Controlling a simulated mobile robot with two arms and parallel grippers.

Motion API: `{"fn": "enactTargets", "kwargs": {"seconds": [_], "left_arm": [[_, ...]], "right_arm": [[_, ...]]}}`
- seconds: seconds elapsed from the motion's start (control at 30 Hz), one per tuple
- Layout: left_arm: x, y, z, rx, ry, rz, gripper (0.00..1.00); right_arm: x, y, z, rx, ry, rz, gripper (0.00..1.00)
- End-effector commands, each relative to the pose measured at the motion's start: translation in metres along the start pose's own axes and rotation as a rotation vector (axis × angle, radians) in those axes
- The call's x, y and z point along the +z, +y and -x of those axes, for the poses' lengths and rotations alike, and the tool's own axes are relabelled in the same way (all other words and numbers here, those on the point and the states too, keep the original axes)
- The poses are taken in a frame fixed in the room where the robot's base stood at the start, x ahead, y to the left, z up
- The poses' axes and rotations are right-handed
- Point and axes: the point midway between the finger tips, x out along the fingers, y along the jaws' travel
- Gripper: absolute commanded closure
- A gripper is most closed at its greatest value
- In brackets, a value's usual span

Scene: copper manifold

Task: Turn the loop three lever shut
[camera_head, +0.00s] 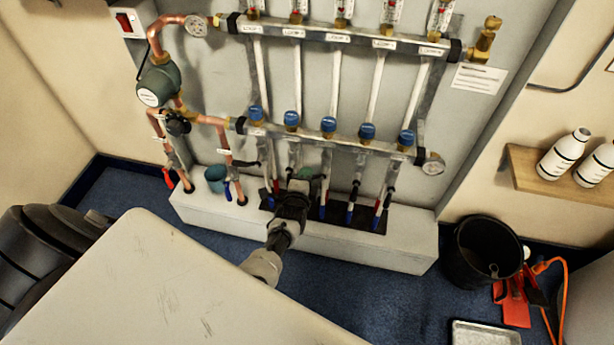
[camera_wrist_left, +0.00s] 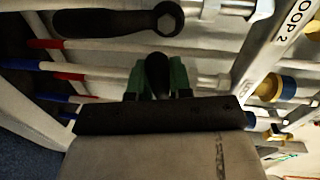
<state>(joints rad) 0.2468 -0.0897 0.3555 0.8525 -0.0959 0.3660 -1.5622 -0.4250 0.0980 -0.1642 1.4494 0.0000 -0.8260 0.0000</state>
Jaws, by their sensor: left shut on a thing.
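The manifold's lower bar (camera_head: 330,139) carries blue caps and several pipes with black levers below. My left gripper (camera_head: 303,179) comes up from below and covers the middle of this row. In the left wrist view its green fingertips (camera_wrist_left: 159,80) are shut on a black lever (camera_wrist_left: 157,70), which looks like the loop three lever. It is seen nearly end on, so its angle to the pipe is hard to tell. A neighbouring black lever (camera_wrist_left: 120,20) lies along its pipe above, near the LOOP 2 label (camera_wrist_left: 302,14). My right gripper is not in view.
A white plinth (camera_head: 390,246) runs below the manifold. Copper pipes and a pump (camera_head: 158,85) stand left. A blue-green cup (camera_head: 215,177) sits on the plinth's left. A black bucket (camera_head: 485,250) and red tool (camera_head: 514,300) are on the floor at right. Neighbouring pipes are close.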

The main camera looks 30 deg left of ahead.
Motion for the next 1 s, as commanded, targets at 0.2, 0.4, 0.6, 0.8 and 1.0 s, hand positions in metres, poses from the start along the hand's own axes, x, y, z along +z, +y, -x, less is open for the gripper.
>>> {"fn": "enactTargets", "kwargs": {"seconds": [0.2,0.4,0.6,0.8,1.0], "left_arm": [[-0.0011,-0.0032,0.0014,0.003,-0.013,-0.092,1.0],[-0.0008,-0.0051,0.0014,0.002,-0.018,-0.134,1.0],[-0.0007,-0.006,0.0012,0.0,-0.018,-0.146,1.0],[-0.0006,-0.0067,0.0009,-0.001,-0.018,-0.146,1.0],[-0.0006,-0.007,0.0008,-0.002,-0.019,-0.143,0.55]], "right_arm": [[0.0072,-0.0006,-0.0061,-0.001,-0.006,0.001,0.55],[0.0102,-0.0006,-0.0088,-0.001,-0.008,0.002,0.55],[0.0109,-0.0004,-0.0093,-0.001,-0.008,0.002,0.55],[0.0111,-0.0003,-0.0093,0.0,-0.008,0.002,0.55],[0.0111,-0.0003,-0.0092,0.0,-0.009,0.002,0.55]]}}
